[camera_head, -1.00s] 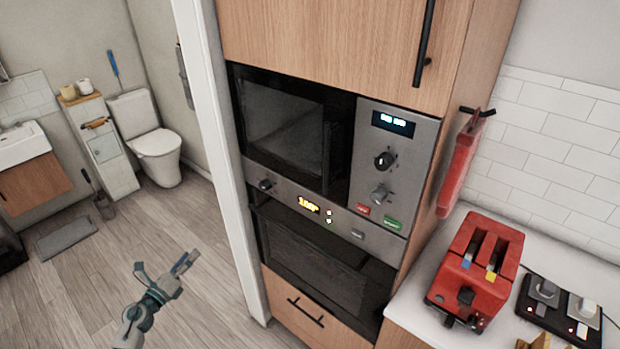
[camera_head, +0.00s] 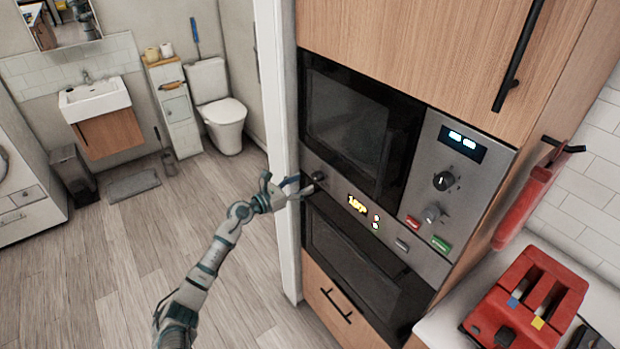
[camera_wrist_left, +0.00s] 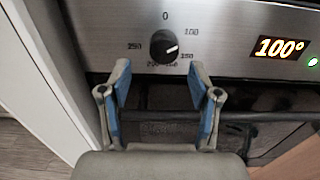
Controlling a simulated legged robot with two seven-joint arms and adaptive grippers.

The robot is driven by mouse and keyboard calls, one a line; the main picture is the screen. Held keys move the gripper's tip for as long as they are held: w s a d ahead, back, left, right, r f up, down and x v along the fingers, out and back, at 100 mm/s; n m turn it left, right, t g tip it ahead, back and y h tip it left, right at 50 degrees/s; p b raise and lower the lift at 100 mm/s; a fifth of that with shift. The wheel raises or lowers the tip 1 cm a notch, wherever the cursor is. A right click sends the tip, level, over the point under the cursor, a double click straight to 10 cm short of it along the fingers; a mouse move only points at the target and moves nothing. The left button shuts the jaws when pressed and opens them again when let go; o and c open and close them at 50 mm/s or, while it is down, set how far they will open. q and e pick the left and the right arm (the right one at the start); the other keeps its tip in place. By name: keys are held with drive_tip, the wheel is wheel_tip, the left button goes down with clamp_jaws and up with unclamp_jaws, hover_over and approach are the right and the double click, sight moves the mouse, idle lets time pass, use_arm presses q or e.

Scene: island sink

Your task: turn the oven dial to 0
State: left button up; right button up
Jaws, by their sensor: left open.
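The oven dial (camera_wrist_left: 164,46) is a small black round knob on the steel panel, with printed numbers around it and 0 at the top. Its white mark points right, between 100 and 150. It also shows in the head view (camera_head: 317,177) at the panel's left end. My left gripper (camera_wrist_left: 161,72) is open and empty. In the wrist view its blue-lined fingers lie just below the dial, one to each side; contact is not clear. In the head view the left gripper (camera_head: 290,185) is at the panel's left end. My right gripper is out of view.
The lit oven display (camera_wrist_left: 280,48) reads 100° right of the dial. The oven door (camera_head: 355,270) is below and a microwave (camera_head: 347,115) above. A white door frame (camera_head: 272,90) stands close on the left. A red toaster (camera_head: 530,300) sits on the counter at right.

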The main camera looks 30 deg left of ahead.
sight(315, 179)
use_arm(q)
drive_tip(key=w+d, duration=0.2)
drive_tip(key=w, duration=0.1)
drive_tip(key=shift+w+d+r, duration=0.1)
drive_tip(key=shift+d+r, duration=0.1)
drive_tip(key=shift+w+f, duration=0.1)
drive_tip(key=shift+w, duration=0.15)
drive_tip(key=shift+a, duration=0.35)
drive_tip(key=shift+a+f, duration=0.1)
drive_tip(key=shift+a, duration=0.05)
drive_tip(key=shift+c, duration=1.2)
drive_tip(key=c, duration=0.4)
drive_tip(key=shift+s, duration=0.1)
drive_tip(key=c, duration=0.4)
drive_tip(key=shift+d+r, duration=0.25)
drive_tip(key=shift+d, duration=0.05)
drive_tip(key=shift+c, duration=0.6)
